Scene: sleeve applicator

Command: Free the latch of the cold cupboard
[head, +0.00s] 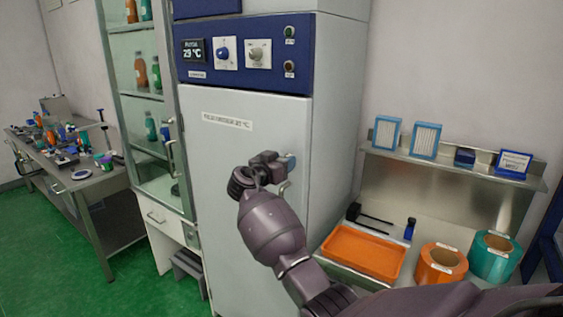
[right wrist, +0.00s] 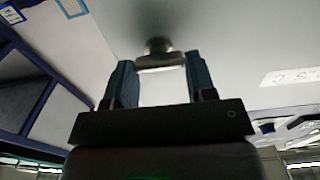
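The cold cupboard (head: 235,145) is a tall pale grey cabinet with a shut door and a dark blue control panel (head: 240,52) on top. My right gripper (head: 270,170) is at the right edge of the door and hides most of the latch in the head view. In the right wrist view the latch (right wrist: 160,58) is a metal handle on the pale door, at the fingertips. The right gripper's two fingers (right wrist: 160,75) stand apart, one on each side of the handle. I cannot tell whether they touch it. My left gripper is not in view.
A glass-fronted cabinet (head: 187,205) with bottles stands left of the cupboard. A cluttered bench (head: 90,180) is farther left. On the right, a steel counter holds an orange tray (head: 363,252) and orange (head: 441,264) and teal (head: 494,257) rolls, below a shelf (head: 450,166).

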